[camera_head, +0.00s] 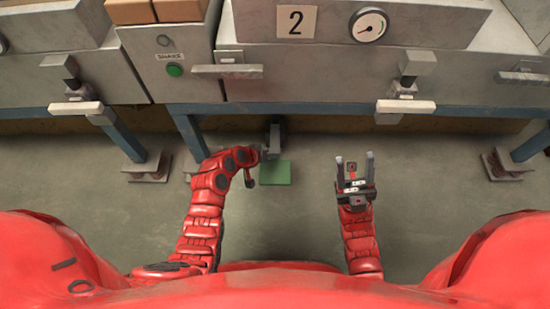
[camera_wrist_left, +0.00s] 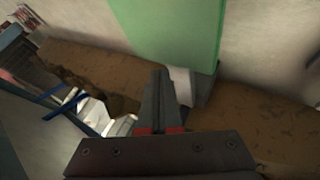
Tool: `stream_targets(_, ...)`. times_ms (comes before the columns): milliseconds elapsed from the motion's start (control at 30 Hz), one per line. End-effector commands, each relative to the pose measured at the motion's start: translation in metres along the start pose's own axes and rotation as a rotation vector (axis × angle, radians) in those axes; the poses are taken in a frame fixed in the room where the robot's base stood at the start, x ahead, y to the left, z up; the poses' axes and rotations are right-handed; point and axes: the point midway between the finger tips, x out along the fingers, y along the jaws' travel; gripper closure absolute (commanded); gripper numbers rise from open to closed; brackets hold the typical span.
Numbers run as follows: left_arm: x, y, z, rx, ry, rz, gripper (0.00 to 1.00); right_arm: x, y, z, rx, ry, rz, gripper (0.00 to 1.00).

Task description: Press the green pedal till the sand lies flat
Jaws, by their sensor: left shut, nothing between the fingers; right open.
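The green pedal (camera_head: 276,173) is a flat plate low over the floor, under the blue table frame. It shows as a large green panel in the left wrist view (camera_wrist_left: 168,28), with a grey bracket beside it. My left gripper (camera_head: 264,153) is close to the pedal's upper left edge; its shut fingers (camera_wrist_left: 160,75) point toward the panel with nothing between them. Whether they touch the pedal cannot be told. My right gripper (camera_head: 355,162) is open and empty, to the right of the pedal. I cannot make out any sand surface.
A grey cabinet with a green button (camera_head: 174,69) and a "SHAKE" label stands behind. Handles (camera_head: 406,106) stick out in front. Table feet (camera_head: 148,167) stand on the floor.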

Motion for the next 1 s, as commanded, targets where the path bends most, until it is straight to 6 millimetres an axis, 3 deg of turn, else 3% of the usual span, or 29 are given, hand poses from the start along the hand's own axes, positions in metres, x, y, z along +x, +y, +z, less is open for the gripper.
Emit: stream_targets(1000, 0.0090, -0.0067, 0.0069, 0.000, -0.001, 0.000, 1.00, -0.0086, -0.0022, 0.0008, 0.000, 0.000, 0.000, 0.50)
